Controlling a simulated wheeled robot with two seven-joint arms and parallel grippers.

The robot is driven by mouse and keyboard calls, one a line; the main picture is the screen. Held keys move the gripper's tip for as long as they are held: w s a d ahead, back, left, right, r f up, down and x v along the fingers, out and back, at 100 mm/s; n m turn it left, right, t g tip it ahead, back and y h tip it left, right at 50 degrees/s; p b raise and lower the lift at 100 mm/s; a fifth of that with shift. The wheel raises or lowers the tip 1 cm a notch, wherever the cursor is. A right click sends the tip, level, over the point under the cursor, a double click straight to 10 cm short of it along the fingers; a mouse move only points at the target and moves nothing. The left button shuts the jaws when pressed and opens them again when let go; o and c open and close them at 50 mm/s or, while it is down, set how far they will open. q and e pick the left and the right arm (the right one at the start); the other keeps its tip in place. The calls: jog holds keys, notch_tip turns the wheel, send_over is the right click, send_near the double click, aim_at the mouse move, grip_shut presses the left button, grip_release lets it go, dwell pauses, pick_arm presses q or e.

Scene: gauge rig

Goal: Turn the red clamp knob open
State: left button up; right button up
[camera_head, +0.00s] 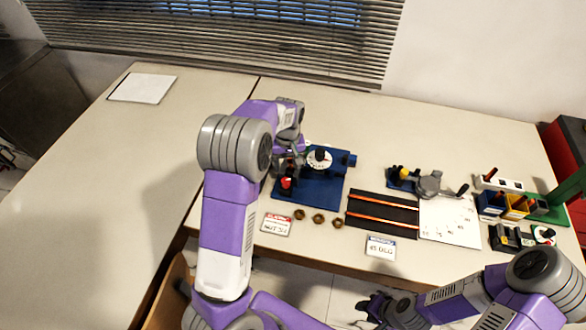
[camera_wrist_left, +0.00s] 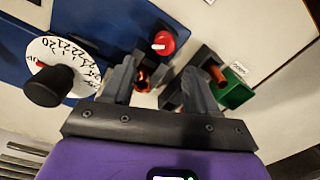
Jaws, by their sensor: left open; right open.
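The red clamp knob (camera_head: 286,183) sits at the near left part of a blue base plate (camera_head: 325,190), partly hidden by my left gripper. In the left wrist view the red knob (camera_wrist_left: 163,42), with a pale bar on it, lies just beyond and between the fingertips. My left gripper (camera_head: 287,171) is over the knob's side of the plate. Its fingers (camera_wrist_left: 160,65) are apart and nothing is held between them. Whether a finger touches the knob cannot be told. My right gripper (camera_head: 372,308) is open and empty, low in the head view, away from the rig.
A white dial with a black knob (camera_head: 319,159) stands on the plate, close to my left gripper. Several brass nuts (camera_head: 318,218) and a red-headed card (camera_head: 276,225) lie in front. A black tray (camera_head: 382,214) and coloured bins (camera_head: 515,205) are to the right. The left table is mostly bare.

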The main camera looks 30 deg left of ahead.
aim_at(285, 180)
pick_arm(q)
jog(key=f, duration=0.2)
jog(key=f+b, duration=0.1)
jog(key=f, duration=0.1)
jog(key=s+f, duration=0.1)
jog(key=f, duration=0.1)
jog(key=shift+a+f, duration=0.1)
jog(key=shift+f, duration=0.3)
jog(key=shift+c, duration=0.2)
jog(key=c, duration=1)
jog(key=shift+n, duration=0.3)
jog(key=n+p, duration=0.3)
jog(key=n, duration=0.2)
jog(key=shift+r, duration=0.1)
jog(key=n+p, duration=0.3)
jog(key=n, duration=0.3)
